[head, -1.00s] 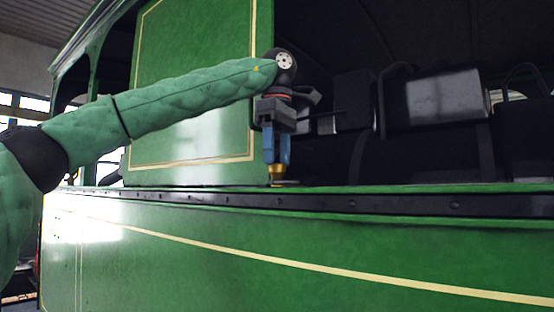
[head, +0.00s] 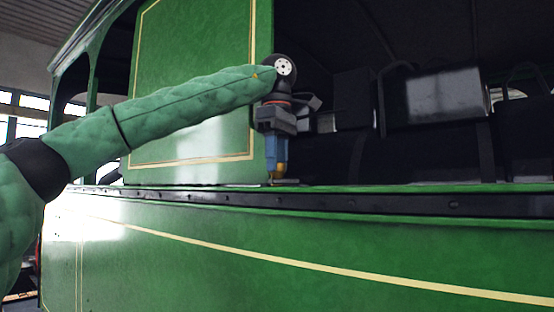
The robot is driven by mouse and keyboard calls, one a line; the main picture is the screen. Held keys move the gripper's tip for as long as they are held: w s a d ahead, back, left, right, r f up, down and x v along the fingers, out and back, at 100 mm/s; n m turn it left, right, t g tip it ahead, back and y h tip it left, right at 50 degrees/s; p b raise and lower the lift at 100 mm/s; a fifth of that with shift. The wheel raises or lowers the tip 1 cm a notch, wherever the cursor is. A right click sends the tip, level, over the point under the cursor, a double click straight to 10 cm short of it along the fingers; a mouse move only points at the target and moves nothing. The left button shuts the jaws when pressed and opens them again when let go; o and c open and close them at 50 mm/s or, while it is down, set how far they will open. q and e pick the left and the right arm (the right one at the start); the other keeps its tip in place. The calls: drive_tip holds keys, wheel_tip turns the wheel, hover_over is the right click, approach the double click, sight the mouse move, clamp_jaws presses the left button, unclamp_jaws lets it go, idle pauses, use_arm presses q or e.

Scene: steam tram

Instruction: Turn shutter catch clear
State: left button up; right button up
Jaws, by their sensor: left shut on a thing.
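My left gripper (head: 277,172) points down at the sill beside the lower right corner of the green shutter panel (head: 195,90). Its blue fingers are shut on a small brass-coloured piece, the shutter catch (head: 279,178), which sits at the sill. The fingers hide most of the catch, so I cannot tell exactly how far it is turned. The shutter panel stands upright with a cream line near its edges. My right gripper is not in view.
The dark sill rail (head: 400,203) with bolt heads runs along the green tram side (head: 350,255). Right of the panel the window opening is open, with dark shapes and a grey box-like part (head: 445,97) inside.

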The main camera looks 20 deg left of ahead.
use_arm(q)
drive_tip(key=shift+m, duration=0.3)
drive_tip(key=m, duration=0.4)
drive_tip(key=shift+m, duration=0.3)
drive_tip(key=m, duration=0.5)
drive_tip(key=shift+r+m, duration=0.1)
drive_tip(key=shift+m, duration=0.2)
drive_tip(key=o, duration=1)
drive_tip(key=shift+c, duration=0.2)
drive_tip(key=shift+r, duration=3.85)
